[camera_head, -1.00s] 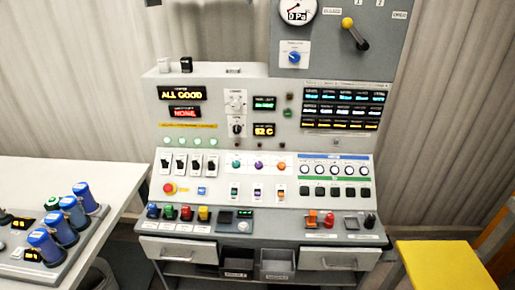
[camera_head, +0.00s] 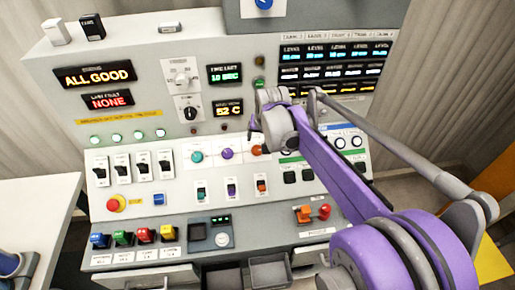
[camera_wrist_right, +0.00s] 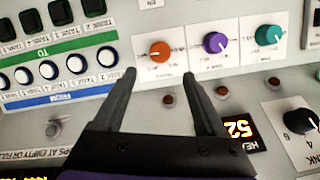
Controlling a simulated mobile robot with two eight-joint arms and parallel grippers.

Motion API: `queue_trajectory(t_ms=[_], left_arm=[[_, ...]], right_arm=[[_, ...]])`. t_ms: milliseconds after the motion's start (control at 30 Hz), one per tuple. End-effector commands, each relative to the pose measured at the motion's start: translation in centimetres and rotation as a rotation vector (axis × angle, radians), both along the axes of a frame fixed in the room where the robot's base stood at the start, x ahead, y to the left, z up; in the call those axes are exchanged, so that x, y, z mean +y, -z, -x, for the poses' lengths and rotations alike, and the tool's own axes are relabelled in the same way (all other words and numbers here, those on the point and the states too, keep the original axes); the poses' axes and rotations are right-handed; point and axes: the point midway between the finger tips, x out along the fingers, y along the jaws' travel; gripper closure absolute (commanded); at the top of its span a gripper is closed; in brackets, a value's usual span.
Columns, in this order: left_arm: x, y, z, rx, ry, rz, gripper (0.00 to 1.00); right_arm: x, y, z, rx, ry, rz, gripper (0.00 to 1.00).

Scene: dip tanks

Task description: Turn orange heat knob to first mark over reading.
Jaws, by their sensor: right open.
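The orange heat knob (camera_wrist_right: 160,50) sits on a white dial plate in the wrist view, just beyond and between my open fingertips, with a gap to them. The knob's marks are too small to read. My left gripper is in neither current view.
A purple knob (camera_wrist_right: 215,42) and a teal knob (camera_wrist_right: 269,35) stand to the right of the orange one in the wrist view. Small dark red buttons (camera_wrist_right: 168,99) sit below. Switches (camera_head: 122,167) and colored buttons (camera_head: 123,238) cover the panel's lower left.

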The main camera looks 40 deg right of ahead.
Motion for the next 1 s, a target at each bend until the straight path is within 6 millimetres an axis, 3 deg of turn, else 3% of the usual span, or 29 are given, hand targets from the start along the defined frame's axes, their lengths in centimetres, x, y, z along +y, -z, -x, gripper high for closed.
queue_trajectory(t_ms=[300,500,900,1000], left_arm=[[0.0,0.6,0.2,0.004,0.0,0.0,1.0],[0.0,0.7,0.3,0.005,0.0,0.0,1.0],[0.0,0.8,0.3,0.005,0.0,0.0,1.0],[0.0,0.8,0.3,0.005,0.0,0.0,1.0]], right_arm=[[-0.9,5.6,-2.2,0.0,-0.003,0.001,0.26],[-1.3,7.9,-3.1,0.0,-0.003,0.001,0.26],[-1.4,8.6,-3.4,0.0,-0.003,0.0,0.26],[-1.4,8.5,-3.4,0.0,-0.003,0.0,0.44]])
